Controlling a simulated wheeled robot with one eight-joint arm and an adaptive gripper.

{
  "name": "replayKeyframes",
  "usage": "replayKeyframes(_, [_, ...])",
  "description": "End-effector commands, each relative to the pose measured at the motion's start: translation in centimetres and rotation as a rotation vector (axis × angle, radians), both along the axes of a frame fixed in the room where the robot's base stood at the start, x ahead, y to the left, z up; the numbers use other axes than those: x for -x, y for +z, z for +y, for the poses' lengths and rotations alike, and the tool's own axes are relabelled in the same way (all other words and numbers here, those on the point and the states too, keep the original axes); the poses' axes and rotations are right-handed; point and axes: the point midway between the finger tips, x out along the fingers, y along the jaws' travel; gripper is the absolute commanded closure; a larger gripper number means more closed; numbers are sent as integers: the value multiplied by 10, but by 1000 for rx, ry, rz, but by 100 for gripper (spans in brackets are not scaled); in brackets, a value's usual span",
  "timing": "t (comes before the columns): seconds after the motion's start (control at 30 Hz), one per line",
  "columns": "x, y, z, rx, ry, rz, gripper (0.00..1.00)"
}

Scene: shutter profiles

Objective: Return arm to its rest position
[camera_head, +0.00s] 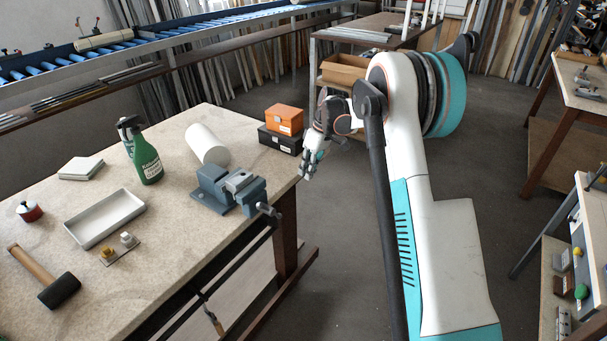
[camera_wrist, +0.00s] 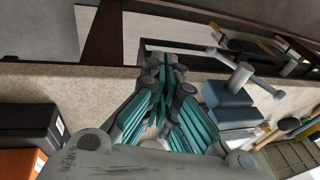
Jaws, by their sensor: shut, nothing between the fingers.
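My arm is folded in the right half of the head view, off the right end of the workbench. My gripper (camera_head: 308,172) hangs near the bench's right corner, beside the black and orange boxes. In the wrist view its teal fingers (camera_wrist: 168,75) come together at the tips with nothing between them. The gripper appears apart from the bench and the boxes. No task object other than my own arm is named.
The workbench (camera_head: 190,262) holds a blue vise (camera_head: 228,188), a green spray bottle (camera_head: 146,158), a white roll (camera_head: 207,145), a grey tray (camera_head: 104,218), a mallet (camera_head: 58,291), an orange box (camera_head: 284,119) and a black box (camera_head: 280,141). Open floor (camera_head: 330,255) lies right of the bench.

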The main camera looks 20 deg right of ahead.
Motion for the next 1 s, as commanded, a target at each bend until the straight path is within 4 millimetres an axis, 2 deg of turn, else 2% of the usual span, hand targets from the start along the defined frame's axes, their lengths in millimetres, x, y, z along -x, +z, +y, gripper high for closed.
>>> replayKeyframes(0.33, [0, 0, 1, 0, 0, 0, 100])
replayKeyframes(0.47, [4, 9, 3, 6, -11, -4, 100])
replayKeyframes(0.57, [13, 28, 9, 20, -35, -15, 100])
replayKeyframes(0.67, [28, 55, 17, 40, -74, -34, 100])
replayKeyframes(0.8, [54, 92, 29, 68, -134, -64, 100])
replayKeyframes(1.0, [97, 136, 44, 101, -220, -111, 100])
